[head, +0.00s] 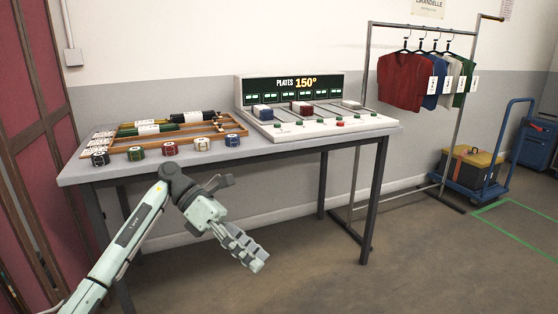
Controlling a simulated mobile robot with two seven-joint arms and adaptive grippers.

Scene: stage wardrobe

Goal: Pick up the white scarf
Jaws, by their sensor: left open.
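I cannot make out a spread-out white scarf. A small white banded roll (202,144) stands in the front row on the grey table (290,152), between a red roll (170,149) and a blue roll (232,140); whether it is the scarf I cannot tell. A white garment (456,72) hangs on the rack at the right, partly hidden between blue and green ones. My left gripper (256,258) is open and empty, low in front of the table, below and apart from the rolls. My right gripper is out of view.
A wooden tray (236,126) with dark and green rolled items lies behind the small rolls. A press with a "PLATES 150°" display (290,88) fills the table's right half. A clothes rack (366,95) and a blue trolley (480,197) stand at right. The floor in front is clear.

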